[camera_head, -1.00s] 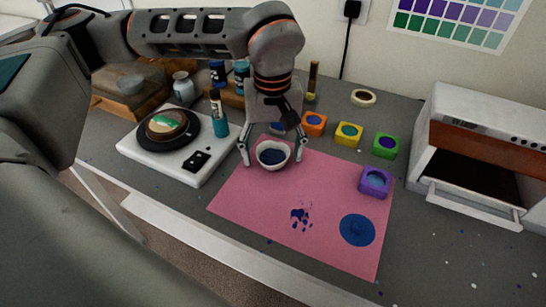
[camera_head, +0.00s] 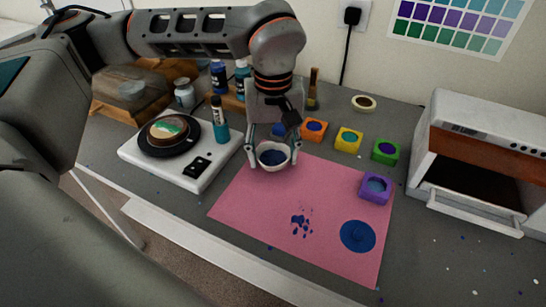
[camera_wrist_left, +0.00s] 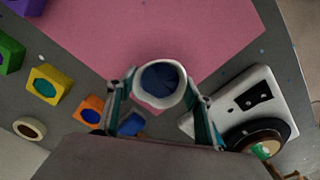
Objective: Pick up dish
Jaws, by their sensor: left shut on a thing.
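The dish (camera_head: 274,164) is a small white bowl with dark blue inside, at the upper left edge of the pink mat (camera_head: 290,222). My left gripper (camera_head: 272,160) points down over it and is shut on it, with a finger on each side. In the left wrist view the dish (camera_wrist_left: 160,84) sits between the fingertips, blue content facing the camera. I cannot tell whether the dish touches the mat. My right gripper is not in view.
Purple (camera_head: 375,188), green (camera_head: 386,151), yellow (camera_head: 348,140) and orange (camera_head: 314,130) moulds stand right of the gripper. A white hotplate-like device (camera_head: 190,172) is close on the left. An open white oven (camera_head: 470,180) is at the right. The mat's front has blue splashes.

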